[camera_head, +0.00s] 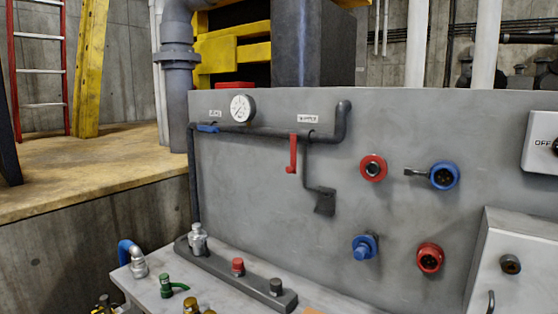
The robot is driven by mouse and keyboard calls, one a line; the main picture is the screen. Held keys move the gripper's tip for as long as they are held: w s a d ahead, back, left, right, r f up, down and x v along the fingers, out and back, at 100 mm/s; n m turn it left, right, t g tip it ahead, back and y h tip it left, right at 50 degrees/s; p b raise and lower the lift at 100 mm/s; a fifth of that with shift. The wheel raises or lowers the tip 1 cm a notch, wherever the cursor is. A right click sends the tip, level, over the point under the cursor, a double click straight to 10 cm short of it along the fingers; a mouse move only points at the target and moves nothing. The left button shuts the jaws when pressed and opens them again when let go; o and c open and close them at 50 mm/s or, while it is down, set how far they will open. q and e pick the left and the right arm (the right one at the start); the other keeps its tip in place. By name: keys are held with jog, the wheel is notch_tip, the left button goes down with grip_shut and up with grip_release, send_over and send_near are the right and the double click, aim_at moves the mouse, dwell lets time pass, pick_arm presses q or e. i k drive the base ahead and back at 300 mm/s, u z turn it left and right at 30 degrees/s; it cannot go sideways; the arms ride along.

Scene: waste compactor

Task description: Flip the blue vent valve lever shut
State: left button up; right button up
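The blue lever (208,128) is small and sits on the dark pipe (265,132) at the upper left of the grey panel. It lies roughly level, along the pipe, below a small white label (214,112) too small to read. A red lever (293,152) hangs straight down from the same pipe to the right, under another white label (308,119). A round white gauge (242,108) stands above the pipe between the two levers. Neither of my grippers is in view, and nothing touches the blue lever.
The grey panel (240,175) carries red and blue round connectors (373,168) at right and a white OFF switch box (541,142). Below, a light bench holds a dark manifold bar (222,265) and several fittings. A grey cabinet (515,255) stands at lower right. Space before the levers is clear.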

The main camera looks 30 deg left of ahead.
aim_at(210, 129)
jog(key=u, duration=1.4)
jog(key=k, duration=1.35)
jog(key=u, duration=0.35)
jog(key=i, duration=0.45)
jog(key=u, duration=1.05)
jog(key=i, duration=1.3)
jog(key=z, duration=0.65)
jog(key=i, duration=0.8)
jog(key=z, duration=0.75)
